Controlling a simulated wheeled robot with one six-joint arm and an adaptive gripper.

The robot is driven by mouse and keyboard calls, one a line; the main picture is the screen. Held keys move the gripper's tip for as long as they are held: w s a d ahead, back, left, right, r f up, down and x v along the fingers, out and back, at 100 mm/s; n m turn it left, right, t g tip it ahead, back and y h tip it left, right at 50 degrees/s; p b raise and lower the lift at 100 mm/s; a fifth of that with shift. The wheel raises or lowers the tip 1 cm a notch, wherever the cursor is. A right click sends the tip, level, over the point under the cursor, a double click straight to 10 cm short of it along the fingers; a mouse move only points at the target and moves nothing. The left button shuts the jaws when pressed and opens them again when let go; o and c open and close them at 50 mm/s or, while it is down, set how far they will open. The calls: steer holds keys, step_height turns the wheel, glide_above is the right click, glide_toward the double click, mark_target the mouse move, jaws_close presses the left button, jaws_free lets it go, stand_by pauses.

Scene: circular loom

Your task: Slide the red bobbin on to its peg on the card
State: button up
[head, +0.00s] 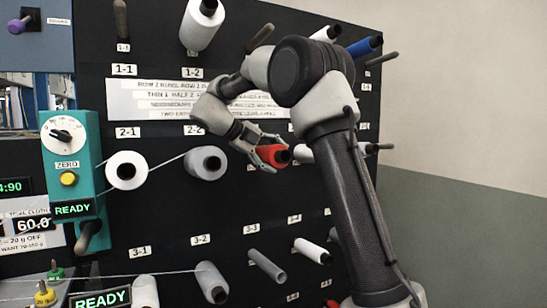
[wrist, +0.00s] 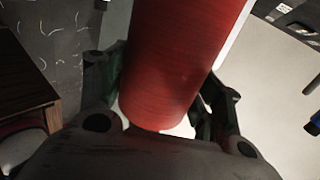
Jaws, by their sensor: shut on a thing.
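The red bobbin (head: 272,155) is in my gripper (head: 262,157), in front of the black card (head: 110,220) in the head view. In the wrist view the red bobbin (wrist: 180,60) fills the middle between the two fingers of my gripper (wrist: 160,110). The fingers are shut on its sides. A dark end of the bobbin faces out to the right. Its peg cannot be made out; my arm hides part of the card behind.
A teal box (head: 75,170) stands at the left. The right side is open wall.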

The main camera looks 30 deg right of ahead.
steer(key=shift+w, duration=0.35)
steer(key=o, duration=1.9)
steer(key=shift+c, duration=0.2)
steer(key=v, duration=0.7)
steer(key=shift+a+r, duration=0.15)
steer(key=shift+a, duration=0.05)
